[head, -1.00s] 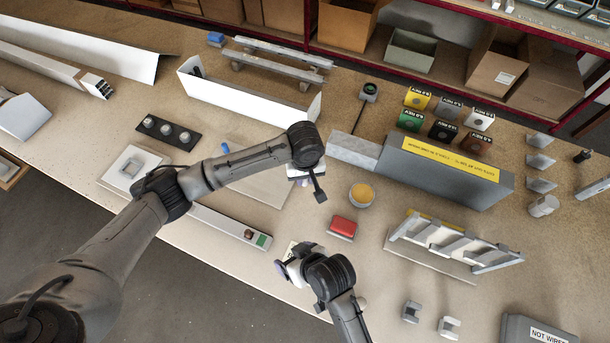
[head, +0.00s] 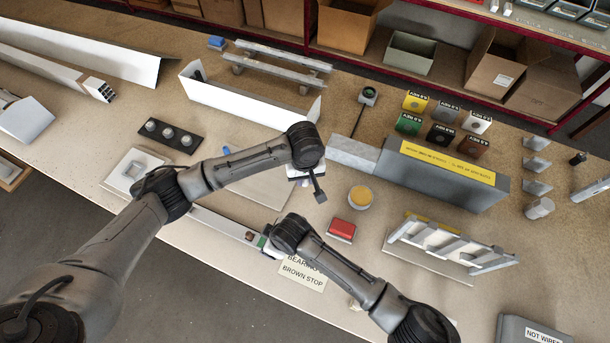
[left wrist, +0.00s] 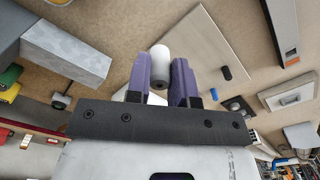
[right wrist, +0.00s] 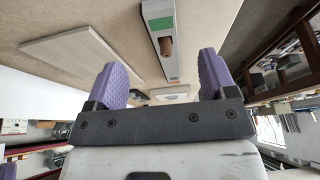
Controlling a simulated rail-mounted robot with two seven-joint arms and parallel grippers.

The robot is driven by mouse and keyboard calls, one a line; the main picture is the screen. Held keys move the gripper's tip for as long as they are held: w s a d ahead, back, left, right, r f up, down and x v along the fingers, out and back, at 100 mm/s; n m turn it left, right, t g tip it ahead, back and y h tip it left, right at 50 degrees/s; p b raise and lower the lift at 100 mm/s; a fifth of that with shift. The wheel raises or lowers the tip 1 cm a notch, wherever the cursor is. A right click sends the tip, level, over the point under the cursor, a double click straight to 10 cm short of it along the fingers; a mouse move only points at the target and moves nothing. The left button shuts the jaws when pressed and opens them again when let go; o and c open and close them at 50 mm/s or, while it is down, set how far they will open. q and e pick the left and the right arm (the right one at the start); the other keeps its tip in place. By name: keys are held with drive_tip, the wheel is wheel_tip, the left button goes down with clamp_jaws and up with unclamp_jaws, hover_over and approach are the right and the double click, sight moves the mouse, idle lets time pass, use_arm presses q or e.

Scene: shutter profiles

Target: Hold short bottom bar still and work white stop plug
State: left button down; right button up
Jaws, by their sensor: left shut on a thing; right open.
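The short bottom bar (right wrist: 161,35) lies on the bench, pale, with a brown plug (right wrist: 166,46) and a green patch near its end. It also shows in the head view (head: 218,223), its near end partly behind my right gripper. My right gripper (right wrist: 164,75) is open; the bar shows beyond and between its fingers, apart from them. My left gripper (left wrist: 160,80) is shut on a white cylinder (left wrist: 161,62), which looks like the white stop plug; its end has a dark hole. In the head view my left gripper (head: 306,175) is over the bench, and its fingertips are hard to make out.
A card reading BROWN STOP (head: 302,275) lies beside my right gripper. A red block (head: 341,230) and an orange-topped round tin (head: 361,197) stand to the right. A long grey block (head: 445,178) with a yellow label and a slatted rack (head: 450,243) stand farther right.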

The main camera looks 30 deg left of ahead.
drive_tip(key=shift+b+x, duration=5.4)
drive_tip(key=shift+b, duration=0.1)
drive_tip(key=shift+c, duration=0.4)
drive_tip(key=c, duration=1.1)
